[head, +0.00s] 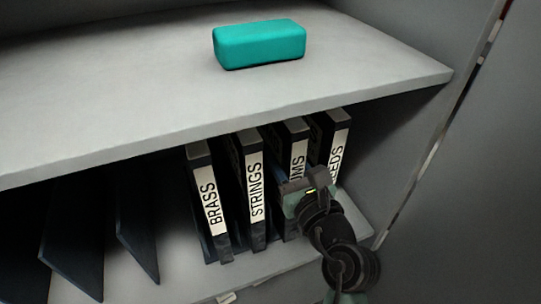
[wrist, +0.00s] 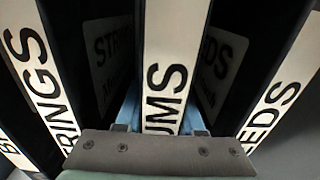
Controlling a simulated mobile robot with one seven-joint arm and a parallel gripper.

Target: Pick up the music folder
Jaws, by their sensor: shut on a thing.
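Several black music folders with white spine labels stand upright on the lower shelf. The labels read BRASS (head: 212,205), STRINGS (head: 254,185), one ending in "UMS" (head: 297,150), and one ending in "EEDS" (head: 338,150). My gripper (head: 291,180) is at the "UMS" folder and covers part of its label in the head view. In the wrist view, blue fingers lie on both sides of the "UMS" folder (wrist: 172,45), shut on it. The neighbouring STRINGS folder (wrist: 30,60) and "EEDS" folder (wrist: 282,95) stand close on either side.
The upper shelf (head: 120,85) overhangs the folders and carries a teal box (head: 260,45). Dark dividers (head: 136,225) stand to the left on the lower shelf (head: 185,285). The cabinet's side wall (head: 400,140) is at the right.

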